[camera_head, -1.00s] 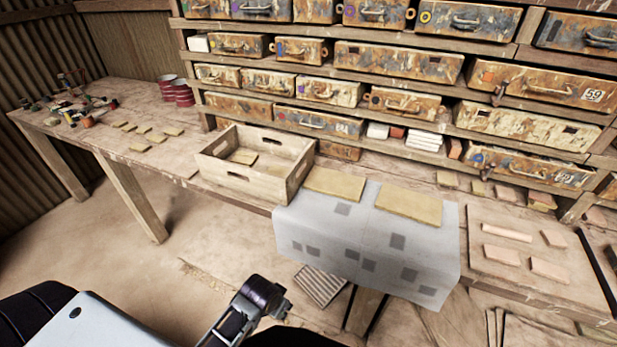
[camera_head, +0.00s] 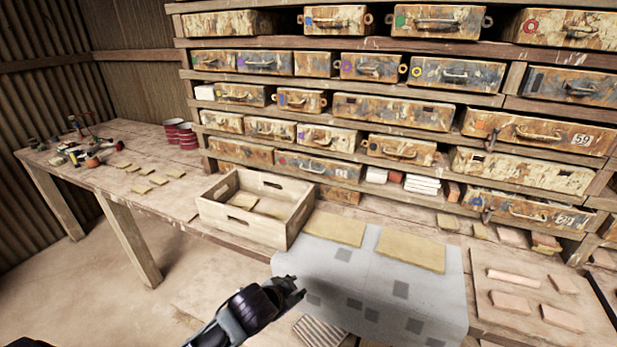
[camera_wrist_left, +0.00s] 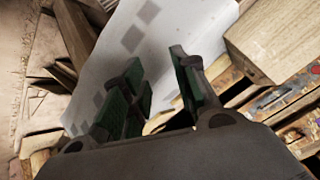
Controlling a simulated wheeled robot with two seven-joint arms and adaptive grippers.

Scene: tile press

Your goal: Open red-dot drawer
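A rusty drawer with a red ring mark (camera_head: 570,29) is in the top row at the far right of the shelf in the head view. It looks shut. My left gripper (camera_head: 293,286) is in front of the bench by the cloth's left edge, well below and left of the red-ring drawer. In the left wrist view its green-padded fingers (camera_wrist_left: 157,58) are apart, with nothing between them. My right gripper is not in view.
A wooden crate (camera_head: 213,212) stands on the bench (camera_head: 185,205). A grey patterned cloth (camera_head: 370,262) with two tan slabs (camera_head: 411,250) hangs over the front edge. A board with pinkish tiles (camera_head: 495,263) is at the right. Several other marked drawers fill the shelf.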

